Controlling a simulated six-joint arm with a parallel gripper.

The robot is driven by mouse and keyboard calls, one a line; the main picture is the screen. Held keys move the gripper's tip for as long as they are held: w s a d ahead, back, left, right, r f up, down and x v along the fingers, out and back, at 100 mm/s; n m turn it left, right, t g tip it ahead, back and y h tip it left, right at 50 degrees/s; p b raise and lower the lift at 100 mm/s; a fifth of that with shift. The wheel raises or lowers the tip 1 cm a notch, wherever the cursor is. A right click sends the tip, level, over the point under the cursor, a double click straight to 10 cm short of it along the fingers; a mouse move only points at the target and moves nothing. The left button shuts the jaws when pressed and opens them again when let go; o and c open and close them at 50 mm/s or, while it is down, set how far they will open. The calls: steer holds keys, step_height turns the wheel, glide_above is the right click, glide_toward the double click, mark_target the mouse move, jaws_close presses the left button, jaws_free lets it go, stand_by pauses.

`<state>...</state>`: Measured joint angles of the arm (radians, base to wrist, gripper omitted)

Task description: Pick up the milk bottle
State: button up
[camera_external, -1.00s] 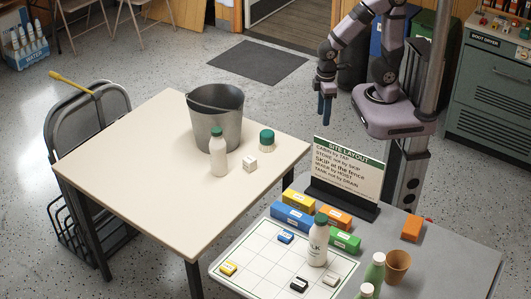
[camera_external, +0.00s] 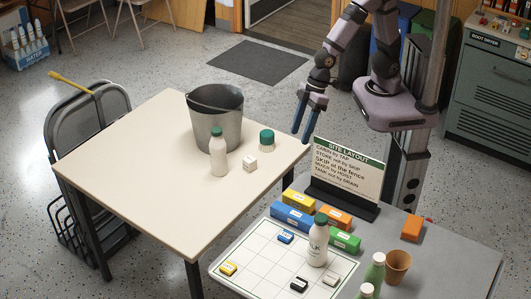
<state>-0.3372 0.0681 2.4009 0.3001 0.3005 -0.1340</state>
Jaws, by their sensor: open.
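A white milk bottle (camera_external: 318,243) with a green cap and dark lettering stands upright on the white grid board (camera_external: 255,257) on the grey table. A similar white bottle (camera_external: 219,157) with a green cap stands upright on the cream table; no lettering can be read on it. My gripper (camera_external: 302,134) has blue fingers, spread apart and pointing down, with nothing between them. It hangs in the air near the right corner of the cream table, behind and left of the sign, apart from both bottles.
A "Site Layout" sign (camera_external: 347,175) stands behind the board. Coloured blocks, including an orange one (camera_external: 412,228), a brown cup (camera_external: 397,266) and pale green bottles (camera_external: 375,272) surround it. A metal bucket (camera_external: 214,115), green-topped jar (camera_external: 267,141) and white cube (camera_external: 250,164) stand on the cream table.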

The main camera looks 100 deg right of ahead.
steer(key=w+a+n+t+y+b, duration=0.1)
steer(key=w+a+t+b, duration=0.1)
steer(key=a, duration=0.9)
steer(key=w+a+n+t+y+b, duration=0.1)
steer(key=w+a+t+y, duration=0.15)
steer(key=a, duration=0.75)
steer(key=t+b, duration=0.2)
steer(key=t, duration=0.3)
glide_toward(321, 217)
steer(key=shift+h, duration=0.45)
steer(key=shift+x, duration=2.5)
steer(key=shift+g, duration=0.25)
steer(key=shift+a+p+x, duration=0.15)
steer(key=shift+p+x, duration=0.35)
steer(key=shift+x, duration=0.8)
steer(key=shift+a+p+x, duration=0.1)
steer(key=shift+p+x, duration=0.4)
steer(key=shift+x, duration=0.85)
steer(key=shift+s, duration=0.2)
steer(key=shift+c, duration=0.7)
jaws_close()
